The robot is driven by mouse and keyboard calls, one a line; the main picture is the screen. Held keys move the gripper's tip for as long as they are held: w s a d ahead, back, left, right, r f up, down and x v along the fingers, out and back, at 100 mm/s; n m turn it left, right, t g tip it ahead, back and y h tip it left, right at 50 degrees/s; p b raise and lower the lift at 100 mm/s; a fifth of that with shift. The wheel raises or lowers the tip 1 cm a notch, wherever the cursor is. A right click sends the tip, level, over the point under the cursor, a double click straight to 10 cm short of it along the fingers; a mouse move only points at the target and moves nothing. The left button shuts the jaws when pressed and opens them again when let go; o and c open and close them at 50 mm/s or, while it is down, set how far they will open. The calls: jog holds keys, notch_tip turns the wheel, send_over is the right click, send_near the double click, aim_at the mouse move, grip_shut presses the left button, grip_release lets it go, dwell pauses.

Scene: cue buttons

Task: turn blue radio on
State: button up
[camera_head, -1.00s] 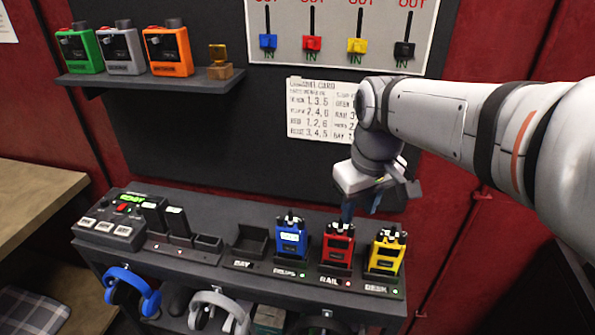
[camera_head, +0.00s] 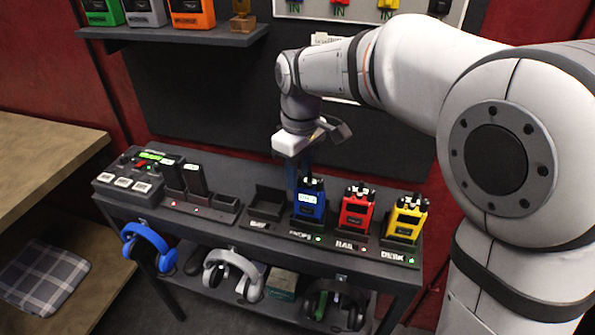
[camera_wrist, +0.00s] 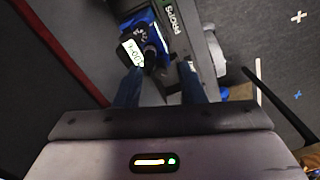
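The blue radio (camera_head: 309,206) stands upright in the dock slot marked PROPS, with a pale lit display near its top. A small green light (camera_head: 318,239) glows on the dock in front of it. In the wrist view the blue radio (camera_wrist: 130,50) is seen from above, with its dark knobs and display (camera_wrist: 132,53). My gripper (camera_head: 301,172) points down just above the radio's top. In the wrist view my gripper (camera_wrist: 160,68) has its two dark blue fingers apart, with the radio's knob end showing between and just beyond the tips. It holds nothing.
A red radio (camera_head: 356,208) and a yellow radio (camera_head: 407,219) stand in docks to the right. An empty dock (camera_head: 268,202) is on the left, then a control box (camera_head: 137,176). Headphones (camera_head: 146,246) hang below. A shelf (camera_head: 175,37) with more devices is above.

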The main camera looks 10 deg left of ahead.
jog(key=shift+f, duration=0.3)
jog(key=shift+c, duration=0.2)
grip_shut()
